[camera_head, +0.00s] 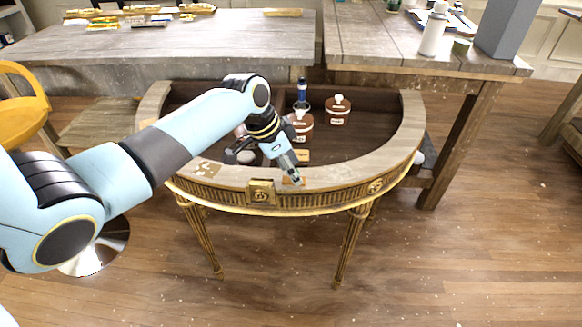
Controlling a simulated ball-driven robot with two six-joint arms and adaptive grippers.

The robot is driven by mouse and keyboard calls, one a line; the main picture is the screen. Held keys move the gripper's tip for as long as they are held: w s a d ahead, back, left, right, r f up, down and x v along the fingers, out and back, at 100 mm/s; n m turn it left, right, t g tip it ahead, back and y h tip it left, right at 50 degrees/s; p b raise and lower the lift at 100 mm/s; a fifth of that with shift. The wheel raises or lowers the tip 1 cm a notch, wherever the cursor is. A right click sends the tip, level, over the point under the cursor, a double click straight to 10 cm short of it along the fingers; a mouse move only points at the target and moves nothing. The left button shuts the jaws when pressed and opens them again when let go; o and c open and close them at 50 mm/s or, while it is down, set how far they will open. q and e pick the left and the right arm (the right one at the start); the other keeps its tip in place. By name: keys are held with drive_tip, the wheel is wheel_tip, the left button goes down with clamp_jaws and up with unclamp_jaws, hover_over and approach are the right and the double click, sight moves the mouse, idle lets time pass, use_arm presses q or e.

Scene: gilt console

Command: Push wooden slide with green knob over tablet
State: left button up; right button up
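My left arm reaches in from the left, and its gripper (291,175) points down at the front rim of the gilt half-round console (395,158). Its tip is over or touching a small orange-brown flat piece (300,181) on that rim; I cannot tell whether this is the wooden slide. The gripper covers part of the piece, and its finger gap cannot be made out. No green knob can be made out. I cannot identify the tablet for certain. My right gripper is out of view.
Wooden tables (200,45) stand behind. The floor in front is clear.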

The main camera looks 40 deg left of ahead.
use_arm(q)
drive_tip(key=shift+c, duration=0.4)
clamp_jaws()
drive_tip(key=s+a, duration=0.1)
drive_tip(key=a, duration=0.1)
drive_tip(key=s+a+p, duration=0.2)
drive_tip(key=a, duration=0.1)
drive_tip(key=shift+s+a, duration=0.2)
drive_tip(key=shift+a, duration=0.15)
